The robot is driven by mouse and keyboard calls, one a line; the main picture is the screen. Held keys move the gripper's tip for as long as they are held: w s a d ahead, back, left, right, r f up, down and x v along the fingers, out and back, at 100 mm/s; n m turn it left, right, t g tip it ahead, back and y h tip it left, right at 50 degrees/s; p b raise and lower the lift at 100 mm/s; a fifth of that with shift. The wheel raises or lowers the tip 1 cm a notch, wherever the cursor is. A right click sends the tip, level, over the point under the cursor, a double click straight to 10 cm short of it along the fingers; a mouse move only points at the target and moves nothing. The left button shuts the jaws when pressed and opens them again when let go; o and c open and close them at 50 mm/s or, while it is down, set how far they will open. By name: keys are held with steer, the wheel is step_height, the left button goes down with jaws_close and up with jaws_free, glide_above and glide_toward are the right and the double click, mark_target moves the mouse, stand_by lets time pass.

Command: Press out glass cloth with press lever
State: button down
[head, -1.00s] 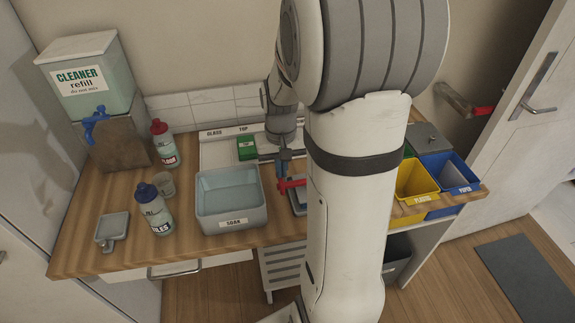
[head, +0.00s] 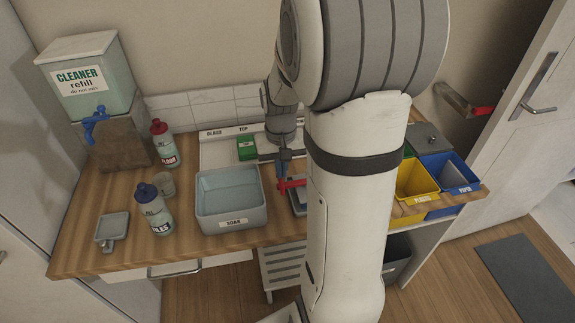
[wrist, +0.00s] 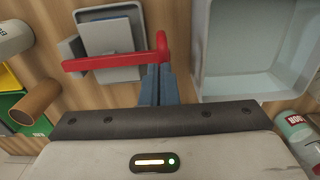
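The press (wrist: 108,75) shows in the wrist view as a grey device with a flat plate and a red lever (wrist: 100,62) across its near side. The red lever also shows in the head view (head: 294,184), where my arm hides much of the press. My gripper (wrist: 156,68) has its blue fingers close together, with the tips at the lever's bend. It looks shut; no part of the lever shows clearly between the fingers.
The grey SOAK basin (head: 232,214) stands left of the press. A yellow bin (head: 412,184) and a blue bin (head: 450,178) stand at the right.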

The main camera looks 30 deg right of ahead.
steer(key=shift+s+f, duration=0.15)
steer(key=shift+s, duration=0.05)
step_height(320, 180, up, 8)
steer(key=p, duration=0.6)
steer(key=shift+w, duration=0.2)
stand_by(0.5)
